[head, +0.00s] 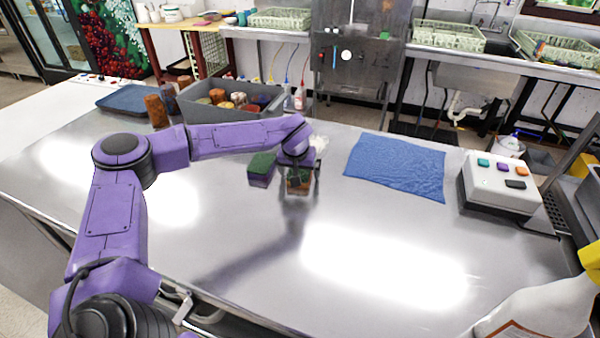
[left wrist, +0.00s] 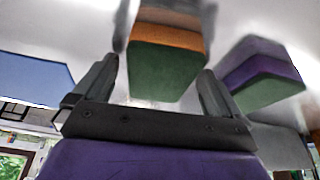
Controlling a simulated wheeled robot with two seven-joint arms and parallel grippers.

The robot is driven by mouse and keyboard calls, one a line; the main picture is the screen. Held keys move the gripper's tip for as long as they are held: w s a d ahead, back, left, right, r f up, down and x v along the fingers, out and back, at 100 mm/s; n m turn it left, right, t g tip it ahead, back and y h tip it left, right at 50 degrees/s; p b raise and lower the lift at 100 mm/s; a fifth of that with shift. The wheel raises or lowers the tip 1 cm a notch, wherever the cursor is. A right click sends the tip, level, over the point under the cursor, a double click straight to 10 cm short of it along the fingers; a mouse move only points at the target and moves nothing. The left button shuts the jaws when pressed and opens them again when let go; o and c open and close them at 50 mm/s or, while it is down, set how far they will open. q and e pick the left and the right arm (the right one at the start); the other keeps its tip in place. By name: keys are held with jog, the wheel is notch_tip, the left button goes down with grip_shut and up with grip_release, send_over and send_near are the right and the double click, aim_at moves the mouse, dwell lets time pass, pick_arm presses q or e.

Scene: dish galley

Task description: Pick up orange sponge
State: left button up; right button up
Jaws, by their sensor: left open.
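The orange sponge (head: 298,186), with a green scrubbing face on top, stands on the steel table below my left gripper (head: 299,174). In the left wrist view the orange sponge (left wrist: 165,65) shows between the two fingers of the left gripper (left wrist: 156,80), with space at both sides. The fingers are open and point down at it; I cannot tell how far they reach down its sides. A purple sponge (head: 261,172) with a green top stands just left of it, and at the right in the left wrist view (left wrist: 262,75). My right gripper is not in view.
A blue cloth (head: 397,166) lies to the right, with a white button box (head: 500,182) beyond it. A grey bin (head: 233,110) of several items and a brown block (head: 157,111) stand behind. A spray bottle (head: 545,308) is front right. The table's front middle is clear.

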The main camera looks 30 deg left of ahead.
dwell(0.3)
pick_arm(q)
jog(key=c, duration=1.1)
jog(key=shift+o, duration=0.2)
jog(key=shift+b, duration=0.4)
notch_tip(320, 180, up, 3)
jog(key=shift+w+f, duration=0.1)
jog(key=s+d+r, duration=0.1)
jog(key=r, duration=0.1)
jog(key=s+d+r, duration=0.1)
jog(key=r, duration=0.1)
jog(key=s+d+r+b, duration=0.1)
jog(key=d+r, duration=0.1)
jog(key=shift+d+r, duration=0.1)
jog(key=shift+r, duration=0.25)
jog(key=s+d+r+b, duration=0.1)
jog(key=s+d+r, duration=0.3)
jog(key=d, duration=0.3)
jog(key=shift+s+d, duration=0.25)
jog(key=shift+s, duration=0.2)
